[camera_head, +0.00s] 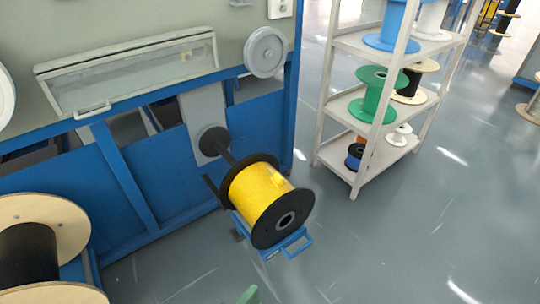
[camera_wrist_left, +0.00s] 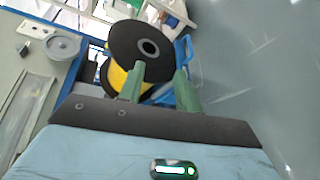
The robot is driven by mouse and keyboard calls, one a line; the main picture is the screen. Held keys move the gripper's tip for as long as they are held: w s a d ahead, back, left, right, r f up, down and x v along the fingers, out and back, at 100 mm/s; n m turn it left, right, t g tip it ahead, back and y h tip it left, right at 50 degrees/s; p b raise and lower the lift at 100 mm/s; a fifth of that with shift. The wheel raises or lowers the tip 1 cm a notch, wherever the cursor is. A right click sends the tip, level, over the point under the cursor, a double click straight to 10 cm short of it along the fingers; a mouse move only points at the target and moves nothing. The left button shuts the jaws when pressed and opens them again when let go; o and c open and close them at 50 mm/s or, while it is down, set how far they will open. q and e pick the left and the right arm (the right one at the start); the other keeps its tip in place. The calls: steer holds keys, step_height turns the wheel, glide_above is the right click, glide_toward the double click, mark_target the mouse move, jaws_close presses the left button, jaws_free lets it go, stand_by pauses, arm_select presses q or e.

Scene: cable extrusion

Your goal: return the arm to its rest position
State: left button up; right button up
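My left gripper (camera_wrist_left: 159,70) shows in the left wrist view with its two green fingers apart and nothing held between them. In the head view only a small green fingertip (camera_head: 249,295) shows at the bottom edge. The black spool with yellow cable (camera_head: 262,198) is at the blue machine, in line with a dark shaft. The spool also shows in the left wrist view (camera_wrist_left: 138,42), beyond the fingers, which partly cover it. The gripper appears apart from the spool. My right gripper is in neither view.
The blue machine (camera_head: 170,175) fills the left. A blue frame with a handle (camera_head: 292,243) is under the spool. A wooden-flanged spool (camera_head: 45,225) stands at lower left. A pale shelf (camera_head: 345,105) holds several spools. Grey floor (camera_head: 430,230) at right is clear.

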arm_select(q)
steer(key=s+a+r+m+g+y+p, duration=0.1)
steer(key=s+a+r+m+y+p, duration=0.1)
steer(key=s+a+r+m+p, duration=0.3)
steer(key=s+a+r+m+g+y+p, duration=0.1)
steer(key=s+a+r+m+p, duration=0.4)
steer(key=s+p, duration=0.6)
steer(key=s+a+r+m+g+y+p, duration=0.2)
steer(key=s+a+r+m+p, duration=0.4)
steer(key=s, duration=0.3)
steer(key=shift+r+y+p, duration=0.5)
steer(key=shift+y+p, duration=0.2)
steer(key=shift+p, duration=0.2)
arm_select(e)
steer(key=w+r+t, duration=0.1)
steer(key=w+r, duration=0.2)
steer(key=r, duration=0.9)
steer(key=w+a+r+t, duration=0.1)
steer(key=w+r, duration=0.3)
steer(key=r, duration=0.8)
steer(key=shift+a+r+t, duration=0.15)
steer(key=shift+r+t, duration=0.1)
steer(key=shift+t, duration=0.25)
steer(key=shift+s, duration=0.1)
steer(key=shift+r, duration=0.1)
